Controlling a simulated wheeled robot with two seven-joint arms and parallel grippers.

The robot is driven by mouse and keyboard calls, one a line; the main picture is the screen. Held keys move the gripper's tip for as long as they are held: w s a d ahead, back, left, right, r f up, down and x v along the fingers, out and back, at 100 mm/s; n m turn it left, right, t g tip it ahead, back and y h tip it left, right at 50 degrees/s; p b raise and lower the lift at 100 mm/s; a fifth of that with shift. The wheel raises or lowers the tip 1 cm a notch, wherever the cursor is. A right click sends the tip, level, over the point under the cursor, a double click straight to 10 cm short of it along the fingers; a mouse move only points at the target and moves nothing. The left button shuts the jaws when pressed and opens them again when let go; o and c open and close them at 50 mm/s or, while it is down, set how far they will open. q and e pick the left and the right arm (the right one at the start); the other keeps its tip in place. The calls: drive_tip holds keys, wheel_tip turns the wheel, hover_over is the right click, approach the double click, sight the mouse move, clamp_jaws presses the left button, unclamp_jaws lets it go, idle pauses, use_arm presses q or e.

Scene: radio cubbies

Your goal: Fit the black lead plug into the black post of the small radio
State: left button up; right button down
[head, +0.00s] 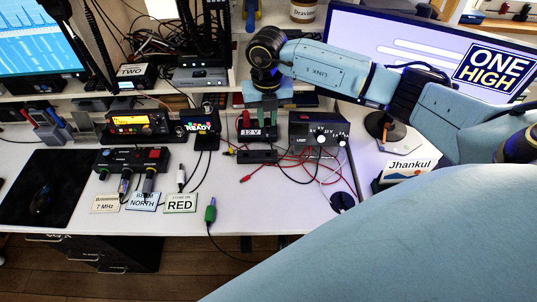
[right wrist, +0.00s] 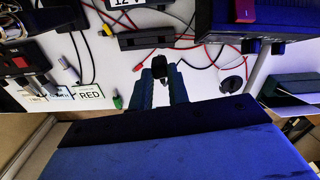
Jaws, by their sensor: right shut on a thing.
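My right gripper (head: 268,115) hangs over the back middle of the desk, between the 12 V box and the grey supply unit. In the right wrist view its two fingers (right wrist: 162,90) are shut on a small black piece (right wrist: 159,66), which looks like the black lead plug. The plug is hidden by the fingers in the head view. A small radio (head: 128,124) with an orange display stands left of the gripper, well apart from it. I cannot make out its black post. My left gripper is not in view.
The 12 V box (head: 247,133) and the grey supply unit (head: 304,128) stand close to the gripper. A black strip (head: 257,157) and tangled red and black leads lie in front. A green plug (head: 210,212) lies near the desk edge. Name cards (head: 181,204) stand left of it.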

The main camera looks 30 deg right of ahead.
drive_tip(key=shift+d+f+m, duration=0.2)
drive_tip(key=shift+m, duration=0.7)
wheel_tip(320, 180, down, 10)
drive_tip(key=shift+r, duration=0.15)
drive_tip(key=shift+b, duration=0.3)
drive_tip(key=shift+f, duration=0.2)
drive_tip(key=c, duration=1.3)
unclamp_jaws()
drive_tip(key=shift+c, duration=0.2)
drive_tip(key=shift+r, duration=0.1)
